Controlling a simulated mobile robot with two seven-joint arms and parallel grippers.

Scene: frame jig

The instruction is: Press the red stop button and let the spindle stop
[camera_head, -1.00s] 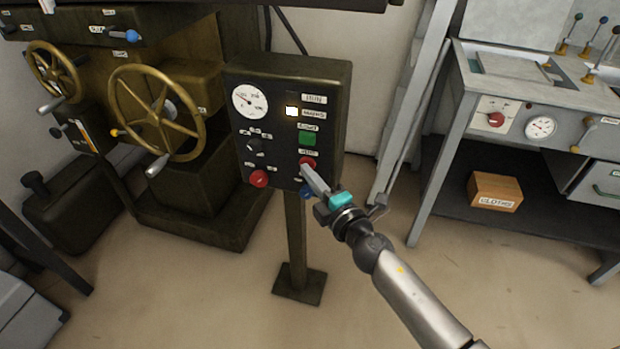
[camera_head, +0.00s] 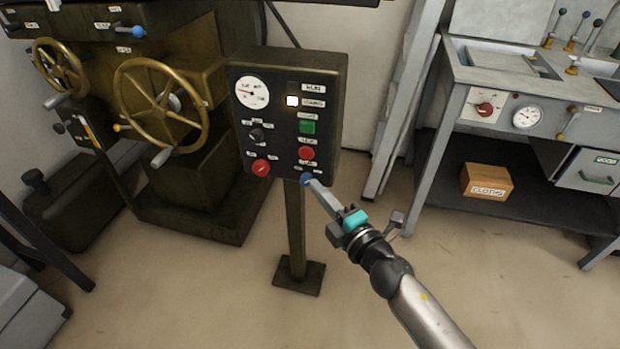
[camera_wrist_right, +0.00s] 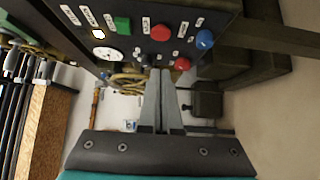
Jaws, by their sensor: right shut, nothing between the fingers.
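The red button (camera_head: 306,153) on the dark control box is uncovered, below the green button (camera_head: 307,127) and above the blue button (camera_head: 306,180). In the right wrist view the red button (camera_wrist_right: 160,32) lies ahead of the fingers, between green and blue. My right gripper (camera_head: 314,184) is shut and empty. Its tips appear beside the blue button in the head view, below the red one and apart from it. The fingertips also show in the right wrist view (camera_wrist_right: 160,74). A lamp (camera_head: 292,101) on the box is lit. I cannot make out the spindle or its motion.
The box (camera_head: 328,95) stands on a post and also bears a gauge (camera_head: 252,93), a black knob (camera_head: 256,135) and a red knob (camera_head: 261,167). The machine's brass handwheel (camera_head: 160,108) is left. A grey bench (camera_head: 452,110) with a carton (camera_head: 486,181) stands right.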

